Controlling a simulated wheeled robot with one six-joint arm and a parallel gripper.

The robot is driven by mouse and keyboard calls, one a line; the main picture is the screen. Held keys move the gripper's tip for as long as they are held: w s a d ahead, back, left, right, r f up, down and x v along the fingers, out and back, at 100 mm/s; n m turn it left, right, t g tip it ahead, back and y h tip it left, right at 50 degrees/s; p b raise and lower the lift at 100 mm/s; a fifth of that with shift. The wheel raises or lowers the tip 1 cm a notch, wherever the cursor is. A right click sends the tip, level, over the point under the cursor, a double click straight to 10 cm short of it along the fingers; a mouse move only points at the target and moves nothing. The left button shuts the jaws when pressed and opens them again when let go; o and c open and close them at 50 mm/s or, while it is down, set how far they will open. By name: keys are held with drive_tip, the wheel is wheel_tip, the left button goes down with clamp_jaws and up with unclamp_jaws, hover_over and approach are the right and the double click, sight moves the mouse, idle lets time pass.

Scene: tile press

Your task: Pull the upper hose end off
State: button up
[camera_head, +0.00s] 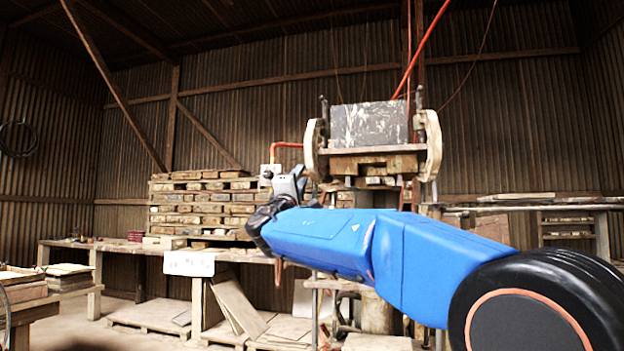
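The press (372,125) stands right of centre, with a grey block between two pale curved side plates. A short orange-red hose (288,145) bends from the press's left side down to a small pale fitting (268,171). My gripper (290,181) is just right of this fitting and below the hose, in front of the press's left side. It is small and partly hidden by my blue arm, so its finger opening is unclear. I cannot tell whether it touches the fitting or hose. A longer red hose (421,50) runs from the press's upper right toward the roof.
Stacked wooden pallets (205,205) stand on a long bench (130,247) left of the press. A white sign (189,263) hangs at the bench's front. Boards lean below the bench. Another bench (540,207) stands at the right.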

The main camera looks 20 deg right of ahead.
drive_tip(key=w+d+r, duration=0.1)
drive_tip(key=w+d, duration=0.6)
drive_tip(key=w, duration=0.2)
drive_tip(key=shift+w+r, duration=0.3)
drive_tip(key=shift+r, duration=0.05)
